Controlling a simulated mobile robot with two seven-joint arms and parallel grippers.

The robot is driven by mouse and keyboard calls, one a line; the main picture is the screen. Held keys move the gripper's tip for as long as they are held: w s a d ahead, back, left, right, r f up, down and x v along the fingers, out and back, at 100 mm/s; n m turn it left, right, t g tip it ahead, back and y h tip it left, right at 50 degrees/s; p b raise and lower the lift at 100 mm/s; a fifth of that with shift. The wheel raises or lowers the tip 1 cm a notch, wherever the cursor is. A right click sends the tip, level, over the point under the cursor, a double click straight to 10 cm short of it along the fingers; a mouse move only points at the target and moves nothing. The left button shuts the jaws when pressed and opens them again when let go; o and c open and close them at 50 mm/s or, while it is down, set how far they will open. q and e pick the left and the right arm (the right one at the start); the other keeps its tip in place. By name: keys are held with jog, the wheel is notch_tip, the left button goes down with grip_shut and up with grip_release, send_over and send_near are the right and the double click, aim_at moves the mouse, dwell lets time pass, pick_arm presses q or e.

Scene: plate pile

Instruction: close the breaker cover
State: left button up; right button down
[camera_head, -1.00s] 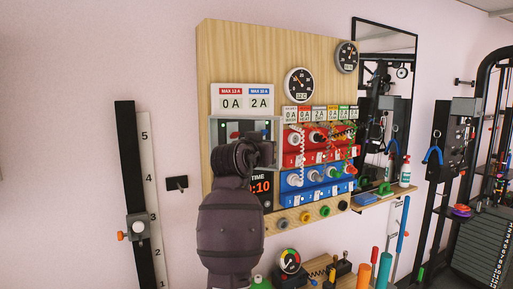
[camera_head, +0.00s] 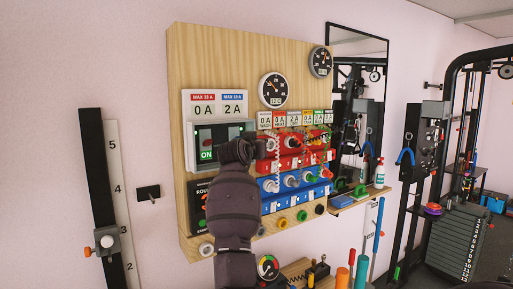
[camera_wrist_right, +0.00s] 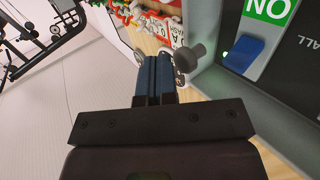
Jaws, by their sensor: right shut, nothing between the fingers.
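The breaker box (camera_head: 191,150) has a grey frame and sits on the upper left of the wooden board, under the ammeter labels. Its dark face shows a green ON switch (camera_head: 207,154), and the ON label (camera_wrist_right: 268,8) also shows in the right wrist view beside a blue lever. I cannot tell the cover's exact angle. My right gripper (camera_head: 246,150) is at the box's right side and hides that part. In the right wrist view its fingers (camera_wrist_right: 160,72) are together and empty, beside a grey knob (camera_wrist_right: 202,58) near the box frame. My left gripper is out of view.
Red and blue socket modules (camera_head: 290,183) with coiled leads lie close to the right of my gripper. Two round gauges (camera_head: 273,90) are above. A timer panel (camera_head: 197,205) is below the box.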

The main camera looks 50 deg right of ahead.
jog(key=shift+w+d, duration=0.25)
jog(key=shift+w, duration=0.05)
jog(key=shift+s, duration=0.1)
dwell(0.4)
